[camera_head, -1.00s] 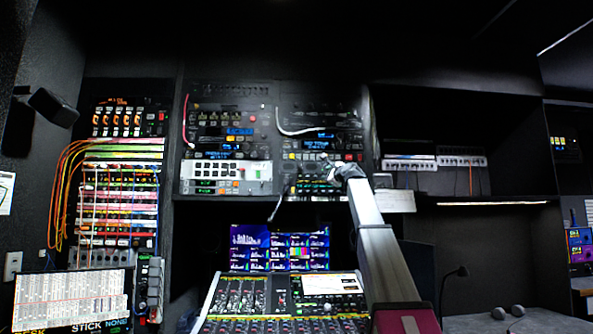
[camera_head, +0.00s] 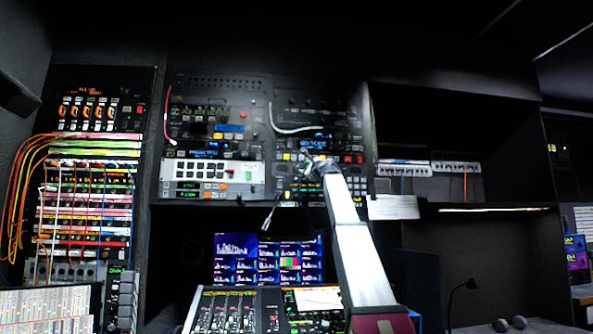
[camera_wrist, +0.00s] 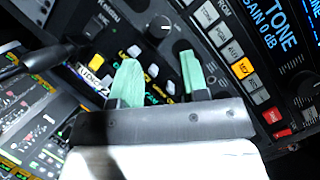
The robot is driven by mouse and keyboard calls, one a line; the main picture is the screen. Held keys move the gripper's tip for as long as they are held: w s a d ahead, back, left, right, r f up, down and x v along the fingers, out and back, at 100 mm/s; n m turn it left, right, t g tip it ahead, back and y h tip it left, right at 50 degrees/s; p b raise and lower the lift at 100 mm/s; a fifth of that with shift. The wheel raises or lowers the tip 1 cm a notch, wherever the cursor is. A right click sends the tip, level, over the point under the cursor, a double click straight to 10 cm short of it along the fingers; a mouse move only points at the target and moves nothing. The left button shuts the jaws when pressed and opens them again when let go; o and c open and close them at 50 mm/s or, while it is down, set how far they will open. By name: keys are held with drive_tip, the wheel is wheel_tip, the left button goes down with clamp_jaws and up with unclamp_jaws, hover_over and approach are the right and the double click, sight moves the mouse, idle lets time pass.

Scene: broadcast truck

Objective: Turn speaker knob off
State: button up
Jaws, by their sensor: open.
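My gripper (camera_wrist: 161,66) is open, with two green fingertips apart and nothing held between them. A second large round knob (camera_wrist: 304,86) is at the right edge, below a display reading "TONE GAIN 0 dB". I cannot read a speaker label on either knob. In the head view my gripper (camera_head: 308,164) is in front of the lower part of the middle rack unit (camera_head: 340,128), hiding part of its controls.
A black cable plug (camera_wrist: 30,58) juts out left of the fingers. A row of buttons (camera_wrist: 238,62), one lit yellow and one red, lies to the right. In the head view a mixing console (camera_head: 245,308) and a screen (camera_head: 268,260) are below the rack.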

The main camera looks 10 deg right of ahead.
sight(296, 168)
drive_tip(key=x, duration=0.8)
drive_tip(key=shift+w, duration=0.15)
drive_tip(key=c, duration=0.6)
